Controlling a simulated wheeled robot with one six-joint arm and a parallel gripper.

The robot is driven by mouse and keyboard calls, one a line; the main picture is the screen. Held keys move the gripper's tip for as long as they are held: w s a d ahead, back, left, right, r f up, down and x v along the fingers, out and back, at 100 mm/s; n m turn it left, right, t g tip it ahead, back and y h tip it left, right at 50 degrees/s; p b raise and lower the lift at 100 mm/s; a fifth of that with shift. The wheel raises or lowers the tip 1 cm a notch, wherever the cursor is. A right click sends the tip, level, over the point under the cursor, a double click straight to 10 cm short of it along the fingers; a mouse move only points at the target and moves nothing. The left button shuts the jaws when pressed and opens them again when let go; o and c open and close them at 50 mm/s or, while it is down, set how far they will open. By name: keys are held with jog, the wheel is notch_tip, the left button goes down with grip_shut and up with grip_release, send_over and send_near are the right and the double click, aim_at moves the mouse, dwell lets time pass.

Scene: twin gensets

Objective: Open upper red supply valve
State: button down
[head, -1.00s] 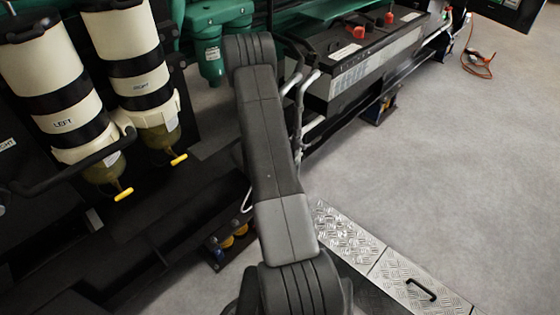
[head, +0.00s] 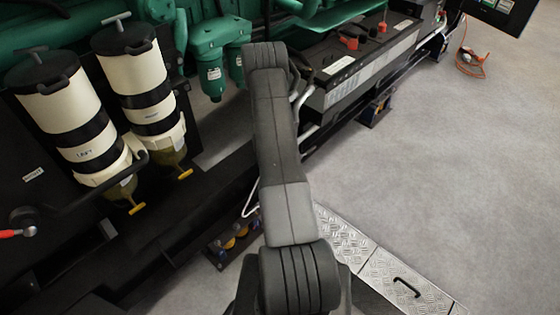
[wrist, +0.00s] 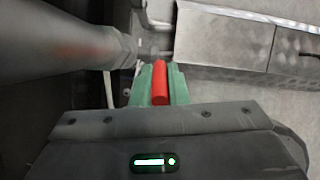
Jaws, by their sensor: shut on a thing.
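A red cylindrical handle (wrist: 160,84) lies between the green fingertips of my gripper (wrist: 160,86) in the wrist view. My gripper is shut on this handle. The valve body that the handle belongs to is hidden, and I cannot tell from this how far it is turned. In the head view my gripper is hidden behind my arm. Another red lever (head: 16,233) shows at the left edge of the head view, by a dark round fitting.
Two cream-and-black filters (head: 62,105) (head: 135,78) with yellow drain taps stand at left. A black battery box (head: 345,65) with red terminal caps is at back. Silver tread plates (head: 405,280) lie at lower right.

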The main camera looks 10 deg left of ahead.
jog(key=shift+w+d+g+y+p, duration=0.2)
jog(key=shift+g+y+p, duration=0.15)
jog(key=shift+p, duration=1.2)
jog(key=c, duration=1.4)
grip_release()
jog(key=shift+r, duration=0.15)
jog(key=p+v, duration=0.1)
jog(key=v, duration=1.2)
jog(key=shift+a+r+p, duration=0.2)
jog(key=shift+r+p, duration=0.1)
jog(key=shift+p, duration=0.05)
